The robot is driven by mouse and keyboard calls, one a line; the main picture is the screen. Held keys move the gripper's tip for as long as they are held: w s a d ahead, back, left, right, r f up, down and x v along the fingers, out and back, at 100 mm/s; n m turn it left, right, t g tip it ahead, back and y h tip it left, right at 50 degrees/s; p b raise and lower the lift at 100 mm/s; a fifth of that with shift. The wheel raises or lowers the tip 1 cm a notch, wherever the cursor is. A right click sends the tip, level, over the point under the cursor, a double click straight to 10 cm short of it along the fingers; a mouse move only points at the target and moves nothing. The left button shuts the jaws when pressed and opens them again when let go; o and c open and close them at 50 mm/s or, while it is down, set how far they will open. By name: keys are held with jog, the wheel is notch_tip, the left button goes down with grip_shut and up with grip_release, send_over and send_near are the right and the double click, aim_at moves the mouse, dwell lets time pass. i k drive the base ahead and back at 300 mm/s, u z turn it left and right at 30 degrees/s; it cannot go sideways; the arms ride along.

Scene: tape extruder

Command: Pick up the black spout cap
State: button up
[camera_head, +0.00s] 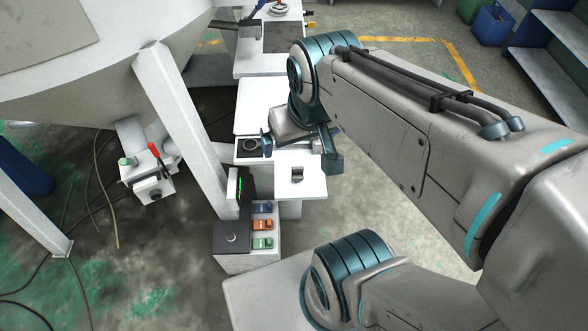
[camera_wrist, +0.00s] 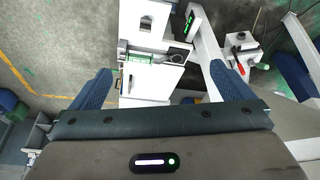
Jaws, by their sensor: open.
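A small dark, partly shiny piece (camera_head: 297,174) sits on a white table panel (camera_head: 312,189) in the head view. It looks like the black spout cap, but it is too small to be sure. It seems to show at the top of the wrist view (camera_wrist: 145,22), away from the fingers. My gripper (camera_head: 300,150) is above the white machine. In the wrist view my gripper (camera_wrist: 158,78) has its two blue fingers wide apart, with nothing held between them.
A dark plate with a ring (camera_head: 251,146) lies left of my gripper. A control box with blue, orange and green switches (camera_head: 262,225) stands nearer. A slanted white post (camera_head: 185,130) and a large hopper (camera_head: 70,80) rise on the left. Grey floor lies to the right.

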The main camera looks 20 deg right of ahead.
aim_at(296, 172)
jog(key=z, duration=2.25)
jog(key=i, duration=1.45)
jog(key=u, duration=3.5)
